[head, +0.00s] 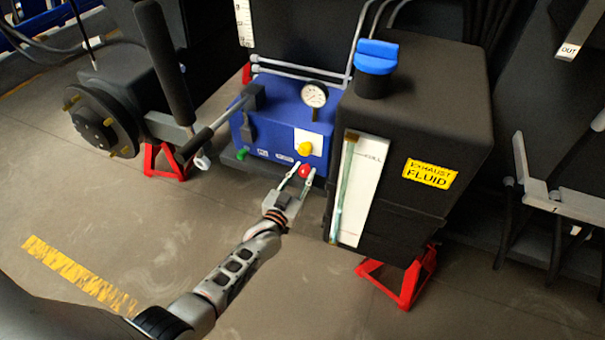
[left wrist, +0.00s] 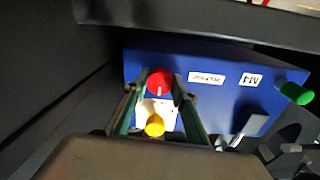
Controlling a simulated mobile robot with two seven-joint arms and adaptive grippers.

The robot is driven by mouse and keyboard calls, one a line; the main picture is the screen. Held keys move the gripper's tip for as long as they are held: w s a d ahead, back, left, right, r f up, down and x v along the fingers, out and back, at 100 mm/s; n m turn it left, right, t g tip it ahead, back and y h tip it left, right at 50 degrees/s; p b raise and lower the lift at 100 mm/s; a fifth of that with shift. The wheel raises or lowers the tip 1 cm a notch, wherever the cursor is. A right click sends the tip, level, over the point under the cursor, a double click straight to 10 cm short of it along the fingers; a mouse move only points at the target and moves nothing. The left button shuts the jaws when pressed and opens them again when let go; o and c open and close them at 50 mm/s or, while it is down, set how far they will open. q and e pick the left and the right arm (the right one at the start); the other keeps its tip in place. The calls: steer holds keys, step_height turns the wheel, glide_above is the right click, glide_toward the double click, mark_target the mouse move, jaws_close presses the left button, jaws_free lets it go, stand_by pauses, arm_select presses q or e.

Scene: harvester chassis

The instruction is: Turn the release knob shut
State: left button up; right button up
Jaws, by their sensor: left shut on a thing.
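The red knob (head: 305,171) sits low on the front of a blue hydraulic unit (head: 265,130), beside a small white label too small to read surely; I take it as the release knob. In the left wrist view the red knob (left wrist: 159,82) has a white line on its face. My left gripper (head: 299,177) reaches up to it from the front. In the left wrist view the gripper's fingers (left wrist: 160,88) stand one on each side of the knob, shut on it. My right gripper is in neither view.
A yellow knob (head: 305,148) and a pressure gauge (head: 314,95) sit just above the red knob. A black fluid tank (head: 425,125) with a blue cap stands close on the right. A green knob (head: 241,154) and black-handled levers (head: 168,65) are left. The floor in front is clear.

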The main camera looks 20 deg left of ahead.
mark_target(303, 151)
arm_select(q)
steer(key=shift+m, duration=0.4)
steer(key=o, duration=1.1)
steer(key=shift+r, duration=0.1)
step_height(303, 151, up, 10)
steer(key=shift+f, duration=0.15)
